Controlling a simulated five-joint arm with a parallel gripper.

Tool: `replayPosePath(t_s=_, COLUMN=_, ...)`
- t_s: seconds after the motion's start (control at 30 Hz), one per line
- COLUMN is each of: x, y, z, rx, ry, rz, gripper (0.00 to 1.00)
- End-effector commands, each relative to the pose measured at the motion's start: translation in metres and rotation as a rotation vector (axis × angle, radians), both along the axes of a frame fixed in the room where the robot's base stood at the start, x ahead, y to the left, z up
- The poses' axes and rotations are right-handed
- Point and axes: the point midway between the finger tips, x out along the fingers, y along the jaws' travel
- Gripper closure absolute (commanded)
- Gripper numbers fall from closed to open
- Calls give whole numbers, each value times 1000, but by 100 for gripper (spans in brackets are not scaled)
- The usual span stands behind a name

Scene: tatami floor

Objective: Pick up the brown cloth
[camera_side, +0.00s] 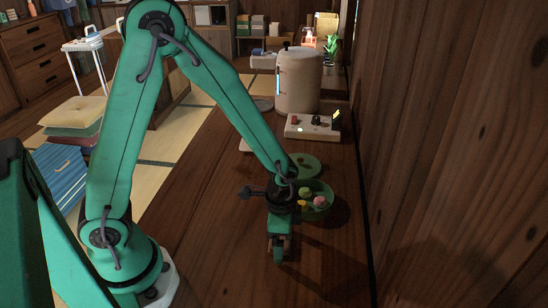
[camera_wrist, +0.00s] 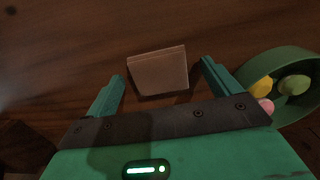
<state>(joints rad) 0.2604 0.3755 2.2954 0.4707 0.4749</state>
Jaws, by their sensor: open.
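The brown cloth (camera_wrist: 158,72) is a small folded block lying on the dark wooden surface. In the wrist view it sits between and slightly beyond the two green fingertips. My gripper (camera_wrist: 163,73) is open around the near part of that gap, with a visible space on each side of the cloth. In the side view my gripper (camera_side: 279,250) points down, low over the wooden surface. The cloth there is mostly hidden by the gripper, and I cannot tell its outline.
A green bowl (camera_wrist: 250,64) holding colored balls is close to the right finger; it also shows in the side view (camera_side: 329,190). A green round plate (camera_side: 304,163), a control box (camera_side: 311,128) and a pale canister (camera_side: 298,82) stand farther back. A wooden wall (camera_side: 440,130) bounds the right.

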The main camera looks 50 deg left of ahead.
Motion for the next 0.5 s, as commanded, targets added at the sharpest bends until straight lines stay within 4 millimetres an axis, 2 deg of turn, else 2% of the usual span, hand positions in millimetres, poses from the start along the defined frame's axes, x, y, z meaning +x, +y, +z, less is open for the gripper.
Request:
replayPosePath(t_s=0.07, x=0, y=0, z=0, rx=0, ry=0, rz=0, gripper=11)
replayPosePath(t_s=0.3, x=0, y=0, z=0, rx=0, ry=0, rz=0, gripper=56)
replayPosePath(t_s=0.33, x=0, y=0, z=0, rx=0, ry=0, rz=0, gripper=59)
replayPosePath(t_s=0.5, x=0, y=0, z=0, rx=0, ry=0, rz=0, gripper=59)
